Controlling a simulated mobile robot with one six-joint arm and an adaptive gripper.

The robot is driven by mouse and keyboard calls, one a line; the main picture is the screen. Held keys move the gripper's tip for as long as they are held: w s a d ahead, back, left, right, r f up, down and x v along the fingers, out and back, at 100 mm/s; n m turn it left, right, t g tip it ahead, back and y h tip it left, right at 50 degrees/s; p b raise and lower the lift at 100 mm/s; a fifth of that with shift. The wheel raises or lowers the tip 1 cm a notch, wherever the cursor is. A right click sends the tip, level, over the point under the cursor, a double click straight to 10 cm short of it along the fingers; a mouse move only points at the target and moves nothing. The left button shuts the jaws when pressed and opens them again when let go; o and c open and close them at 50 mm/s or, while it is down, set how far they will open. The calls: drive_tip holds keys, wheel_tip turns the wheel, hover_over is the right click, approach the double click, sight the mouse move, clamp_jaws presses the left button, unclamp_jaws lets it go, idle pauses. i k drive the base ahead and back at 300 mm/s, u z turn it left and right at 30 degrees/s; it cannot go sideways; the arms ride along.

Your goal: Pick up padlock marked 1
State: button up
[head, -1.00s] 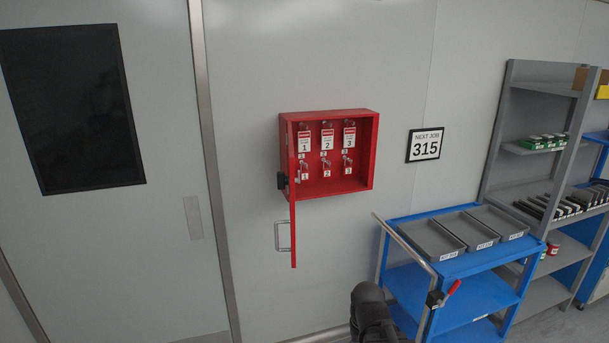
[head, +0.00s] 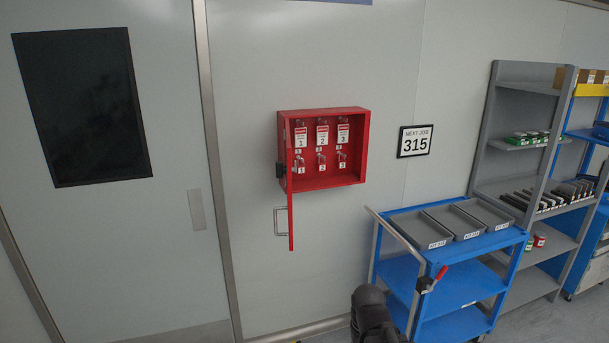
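The padlock marked 1 (head: 300,164) hangs on the left inside a red wall cabinet (head: 366,150). A red-and-white tag marked 1 (head: 300,138) hangs above it. Padlock 2 (head: 321,160) and padlock 3 (head: 342,158) hang to its right, each below its own numbered tag. The cabinet door (head: 290,210) stands open, swung out toward me and seen nearly edge-on, with a handle (head: 280,221) on it. A dark part of my own arm shows at the bottom centre. My gripper's fingers are not in view.
A blue cart (head: 440,262) with several grey trays stands at right below the cabinet, its push handle (head: 397,240) facing left. A grey shelf (head: 515,170) stands behind it. A door with a dark window (head: 85,105) is at left.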

sight(301, 169)
drive_tip(key=k, duration=1)
drive_tip(key=z, duration=0.55)
drive_tip(key=i, duration=1.85)
drive_tip(key=u, duration=0.65)
drive_tip(key=i, duration=0.65)
drive_tip(key=u, duration=0.4)
